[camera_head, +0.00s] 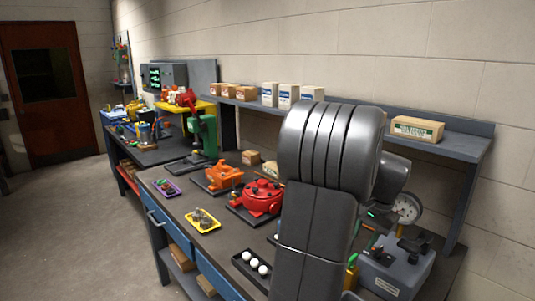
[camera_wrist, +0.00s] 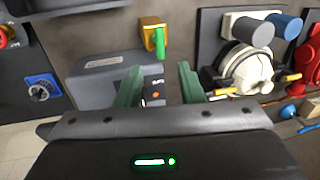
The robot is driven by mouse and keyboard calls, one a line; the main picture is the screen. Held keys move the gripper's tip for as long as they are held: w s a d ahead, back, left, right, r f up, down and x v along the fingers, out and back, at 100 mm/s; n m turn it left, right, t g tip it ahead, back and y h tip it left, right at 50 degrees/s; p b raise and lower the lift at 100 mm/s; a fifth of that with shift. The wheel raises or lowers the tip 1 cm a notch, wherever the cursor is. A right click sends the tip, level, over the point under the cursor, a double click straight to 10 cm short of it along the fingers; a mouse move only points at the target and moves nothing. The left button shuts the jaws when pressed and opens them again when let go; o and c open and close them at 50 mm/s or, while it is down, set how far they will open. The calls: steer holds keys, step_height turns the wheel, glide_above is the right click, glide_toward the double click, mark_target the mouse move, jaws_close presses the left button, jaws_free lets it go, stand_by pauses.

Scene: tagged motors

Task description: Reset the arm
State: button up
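My gripper (camera_wrist: 160,68) shows in the wrist view as two green fingers standing well apart, with nothing held between them. A grey box (camera_wrist: 92,86) with a small dark panel and an orange button lies beyond and between the fingers. In the head view my grey arm rises large in front of the bench and hides part of it; my gripper does not show there. A red motor (camera_head: 262,196) and an orange motor (camera_head: 223,176) sit on dark plates on the bench. A cream motor (camera_wrist: 243,67) shows right of the fingers in the wrist view.
The bench (camera_head: 196,236) carries a yellow tray (camera_head: 203,220), a purple tray (camera_head: 167,187) and a black tray with white balls (camera_head: 252,262). A grey tester (camera_head: 398,268) with a gauge stands right of my arm. A shelf (camera_head: 458,146) with boxes runs along the wall.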

steer(key=f, duration=0.4)
steer(key=w+a+f, duration=0.1)
steer(key=f, duration=0.2)
steer(key=shift+p, duration=0.35)
steer(key=shift+d+m, duration=0.1)
steer(key=shift+m, duration=0.3)
steer(key=shift+s+r+m, duration=0.1)
steer(key=shift+s+m, duration=0.1)
steer(key=shift+m, duration=0.6)
steer(key=shift+m+h, duration=0.4)
steer(key=shift+m, duration=0.3)
steer(key=shift+s+m+t+h, duration=0.15)
steer(key=shift+m, duration=0.9)
steer(key=shift+s+m+t+h, duration=0.1)
steer(key=shift+m+t+h, duration=0.05)
steer(key=shift+m, duration=0.9)
